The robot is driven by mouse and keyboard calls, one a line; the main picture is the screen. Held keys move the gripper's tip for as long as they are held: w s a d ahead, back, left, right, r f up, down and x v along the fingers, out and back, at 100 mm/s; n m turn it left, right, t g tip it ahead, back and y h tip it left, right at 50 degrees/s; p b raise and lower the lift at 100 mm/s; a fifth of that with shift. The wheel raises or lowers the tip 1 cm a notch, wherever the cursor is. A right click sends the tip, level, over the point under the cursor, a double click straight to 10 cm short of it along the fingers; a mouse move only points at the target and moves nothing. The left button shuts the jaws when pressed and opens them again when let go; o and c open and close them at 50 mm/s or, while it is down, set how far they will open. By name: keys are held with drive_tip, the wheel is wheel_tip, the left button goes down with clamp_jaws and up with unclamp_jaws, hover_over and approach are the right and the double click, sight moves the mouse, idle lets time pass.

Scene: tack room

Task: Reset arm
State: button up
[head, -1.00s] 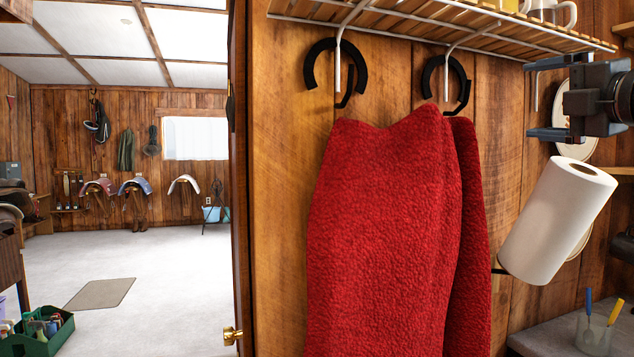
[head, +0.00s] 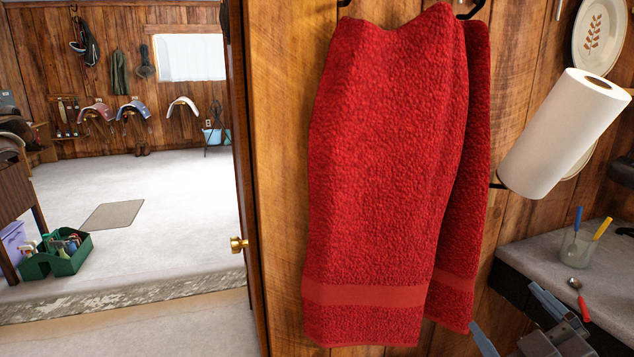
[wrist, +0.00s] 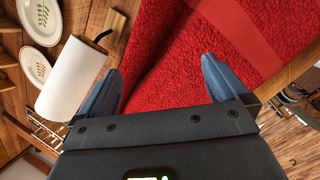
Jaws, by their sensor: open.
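My gripper (head: 514,322) is at the lower right of the head view, cut off by the bottom edge. Its blue-grey fingers stand apart, open. In the wrist view my gripper (wrist: 160,78) shows two spread fingers with nothing held between them. A red towel (head: 385,180) hangs from black hooks on the wood wall, left of my gripper. The towel (wrist: 185,60) fills the view beyond the fingers; I cannot tell how far off it is.
A paper towel roll (head: 562,135) hangs tilted on the wall above a grey counter (head: 540,248). A clear cup (head: 577,250) with utensils and a red-handled spoon (head: 578,300) are on the counter. An open doorway at left shows clear floor and a green caddy (head: 62,262).

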drive_tip(key=s+a+f+m, duration=0.3)
drive_tip(key=s+f, duration=0.4)
drive_tip(key=s, duration=0.3)
drive_tip(key=s+a+m+g, duration=0.1)
drive_tip(key=s+m, duration=0.1)
drive_tip(key=s, duration=1.2)
drive_tip(key=s+a+m+g, duration=0.1)
drive_tip(key=s+a+m, duration=0.1)
drive_tip(key=s, duration=1.2)
drive_tip(key=shift+a+r+m, duration=0.2)
drive_tip(key=shift+a+m, duration=0.1)
drive_tip(key=shift+m, duration=0.1)
drive_tip(key=shift+s, duration=0.1)
